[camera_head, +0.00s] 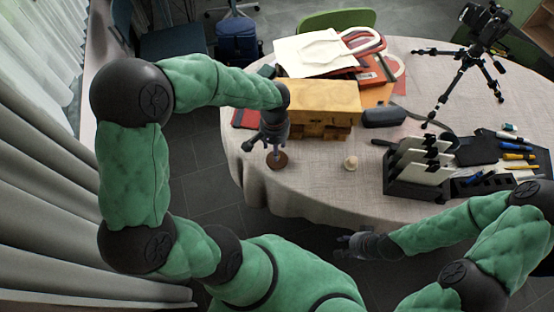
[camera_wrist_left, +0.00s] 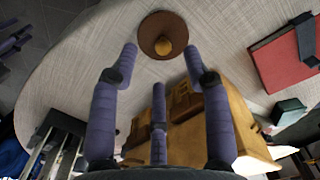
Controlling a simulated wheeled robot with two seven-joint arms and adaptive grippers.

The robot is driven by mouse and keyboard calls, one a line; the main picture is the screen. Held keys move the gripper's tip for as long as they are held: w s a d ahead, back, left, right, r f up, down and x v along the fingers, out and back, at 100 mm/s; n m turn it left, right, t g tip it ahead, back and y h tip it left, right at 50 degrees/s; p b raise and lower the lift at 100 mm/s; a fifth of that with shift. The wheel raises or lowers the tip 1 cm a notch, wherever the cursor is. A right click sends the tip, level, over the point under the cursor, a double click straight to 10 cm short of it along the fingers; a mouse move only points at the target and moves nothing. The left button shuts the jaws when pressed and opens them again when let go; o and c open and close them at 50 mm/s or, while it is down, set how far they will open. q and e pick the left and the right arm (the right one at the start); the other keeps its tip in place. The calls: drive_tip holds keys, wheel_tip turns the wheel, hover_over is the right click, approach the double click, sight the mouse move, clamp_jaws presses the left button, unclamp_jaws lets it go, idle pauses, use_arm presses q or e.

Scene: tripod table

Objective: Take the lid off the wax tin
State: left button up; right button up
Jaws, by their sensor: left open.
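A brown round disc with a golden knob in its middle, which looks like the lidded wax tin (camera_head: 282,161), lies on the table near its front left edge. It also shows at the top of the left wrist view (camera_wrist_left: 147,40). My left gripper (camera_head: 263,149) is above it, pointing down, with its fingers spread and nothing between them. In the left wrist view the disc is beyond the fingertips (camera_wrist_left: 161,60), apart from them. My right gripper (camera_head: 347,246) is off the table's front edge, empty, its fingers looking apart.
A yellow wooden box (camera_head: 318,97) stands just behind the left gripper. A small pale knob-like object (camera_head: 350,163) lies right of the tin. A dark rack (camera_head: 415,188), pens and a black tripod (camera_head: 465,75) are on the right. A red book (camera_wrist_left: 286,55) lies near the box.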

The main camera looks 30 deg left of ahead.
use_arm(q)
drive_tip(key=f+b, duration=0.1)
drive_tip(key=f, duration=0.2)
drive_tip(key=w+f+b, duration=0.1)
drive_tip(key=f+b, duration=0.1)
drive_tip(key=f, duration=0.2)
drive_tip(key=shift+w, duration=0.15)
drive_tip(key=shift+r, duration=0.1)
clamp_jaws()
